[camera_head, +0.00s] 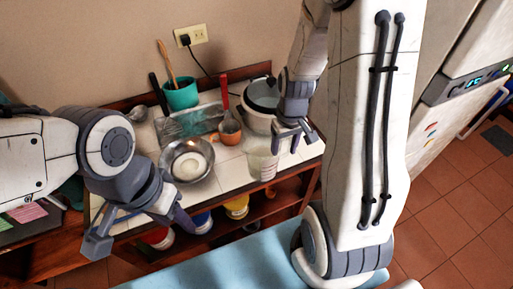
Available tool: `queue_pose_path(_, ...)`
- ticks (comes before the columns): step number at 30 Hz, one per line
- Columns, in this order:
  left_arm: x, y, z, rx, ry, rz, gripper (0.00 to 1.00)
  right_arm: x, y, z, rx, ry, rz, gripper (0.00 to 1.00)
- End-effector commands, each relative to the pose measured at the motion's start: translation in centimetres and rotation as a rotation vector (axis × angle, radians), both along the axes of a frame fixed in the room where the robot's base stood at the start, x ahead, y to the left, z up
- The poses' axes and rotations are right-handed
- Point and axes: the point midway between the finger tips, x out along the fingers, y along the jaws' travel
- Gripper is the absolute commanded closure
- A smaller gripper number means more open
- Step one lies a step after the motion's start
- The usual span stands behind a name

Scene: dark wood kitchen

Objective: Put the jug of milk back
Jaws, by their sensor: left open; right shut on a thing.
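A clear jug with whitish contents (262,164) is at the front right of the white-tiled counter. My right gripper (291,143) comes down from above at the jug's right side and is shut on it, at its upper right edge. The exact grip is small and partly hidden by the fingers, and I cannot tell whether the jug's base touches the counter. My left gripper (143,233) is open and empty, in front of the counter's left front edge.
Colored containers stand on the shelf below. A fridge (452,75) is at right; open tiled floor (455,220) lies before it.

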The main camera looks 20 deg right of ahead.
Motion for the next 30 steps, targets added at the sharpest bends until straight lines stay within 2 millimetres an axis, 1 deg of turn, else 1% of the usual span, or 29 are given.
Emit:
queue_pose_path(3,0.0,0.0,1.0,0.000,0.000,0.000,0.50,2.4,0.3,-1.2,0.001,0.004,0.005,1.00)
queue_pose_path(9,0.0,0.0,2.3,0.000,0.000,-0.001,0.50,6.4,0.5,-3.5,0.001,0.001,0.004,1.00)
queue_pose_path(15,0.0,0.0,3.2,0.000,0.000,-0.003,0.50,9.3,0.5,-5.4,0.000,-0.001,0.003,1.00)
queue_pose_path(18,0.0,0.0,3.3,0.000,0.000,-0.003,0.50,9.9,0.4,-5.8,0.000,-0.002,0.001,1.00)
queue_pose_path(22,0.0,0.0,3.8,0.000,0.000,-0.004,0.50,10.0,0.4,-6.6,0.001,0.001,0.000,1.00)
queue_pose_path(27,0.0,0.0,4.9,0.000,-0.001,-0.006,0.50,9.9,0.3,-8.8,0.001,0.003,-0.001,1.00)
queue_pose_path(30,0.0,0.0,5.1,0.000,-0.001,-0.006,0.50,10.0,0.3,-9.7,0.000,0.000,0.000,1.00)
